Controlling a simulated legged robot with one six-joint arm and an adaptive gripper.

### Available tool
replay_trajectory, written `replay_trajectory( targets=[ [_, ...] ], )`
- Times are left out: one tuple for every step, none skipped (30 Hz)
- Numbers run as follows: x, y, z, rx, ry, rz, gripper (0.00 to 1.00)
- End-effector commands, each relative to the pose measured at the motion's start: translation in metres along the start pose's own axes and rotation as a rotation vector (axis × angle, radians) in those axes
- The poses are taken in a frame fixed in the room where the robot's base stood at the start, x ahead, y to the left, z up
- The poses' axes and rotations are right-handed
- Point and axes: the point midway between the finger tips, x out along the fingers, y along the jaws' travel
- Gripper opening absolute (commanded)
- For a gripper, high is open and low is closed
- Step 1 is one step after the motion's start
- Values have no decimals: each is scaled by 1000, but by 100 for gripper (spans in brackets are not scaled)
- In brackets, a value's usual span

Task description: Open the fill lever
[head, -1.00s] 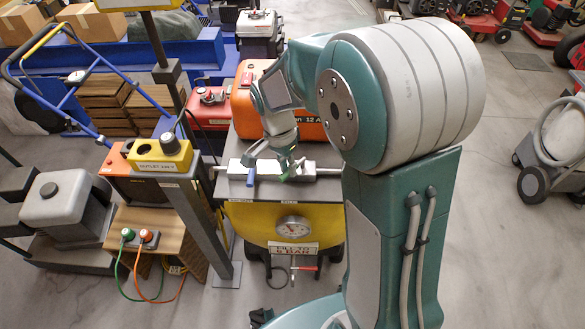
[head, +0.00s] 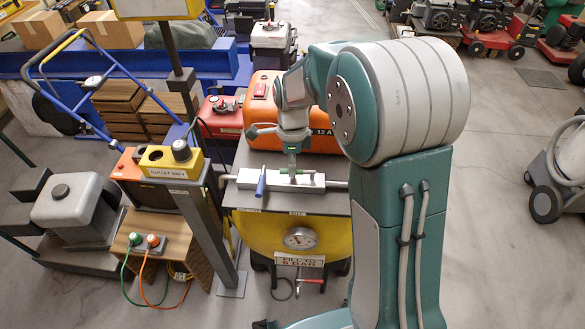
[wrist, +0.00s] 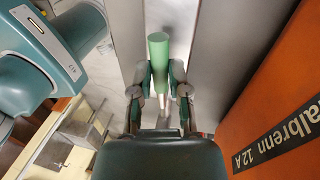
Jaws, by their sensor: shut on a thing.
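A white valve block (head: 312,181) lies across the top of a yellow tank (head: 270,228). A blue lever (head: 261,182) stands at its left part. A green lever (head: 293,171) is further right; I take it for the fill lever, but the small labels are unreadable. My gripper (head: 292,164) is over the block at the green lever. In the wrist view, the green handle (wrist: 158,52) sits between the two fingers of my gripper (wrist: 161,88), which are shut on it. The lever's lower end is partly hidden by the fingers and gripper body.
An orange case (head: 262,110) stands close behind the block and fills the right of the wrist view (wrist: 285,120). A gauge (head: 300,238) is on the tank's front.

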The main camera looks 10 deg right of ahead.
Motion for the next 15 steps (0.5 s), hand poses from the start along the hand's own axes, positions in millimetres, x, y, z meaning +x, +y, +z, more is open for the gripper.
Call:
replay_trajectory(
  targets=[
    [0, -2, 1, 16, -5, -1, 0],
    [0, -2, 1, 26, -7, -1, 0],
    [0, -2, 1, 38, -10, -1, 0],
    [0, -3, 1, 45, -11, -1, 0],
    [0, -3, 1, 51, -13, -1, 0],
    [0, -4, 1, 58, -14, -2, 0],
    [0, -4, 1, 63, -15, -2, 0],
    [0, -4, 1, 67, -16, -2, 0],
    [0, -4, 1, 71, -17, -2, 0],
    [0, -4, 1, 74, -18, -2, 0],
    [0, -4, 1, 75, -18, -3, 0],
    [0, -5, 1, 77, -18, -3, 0],
    [0, -5, 1, 77, -19, -3, 0],
    [0, -5, 1, 78, -19, -3, 0],
    [0, -5, 1, 78, -19, -4, 0]
  ],
)
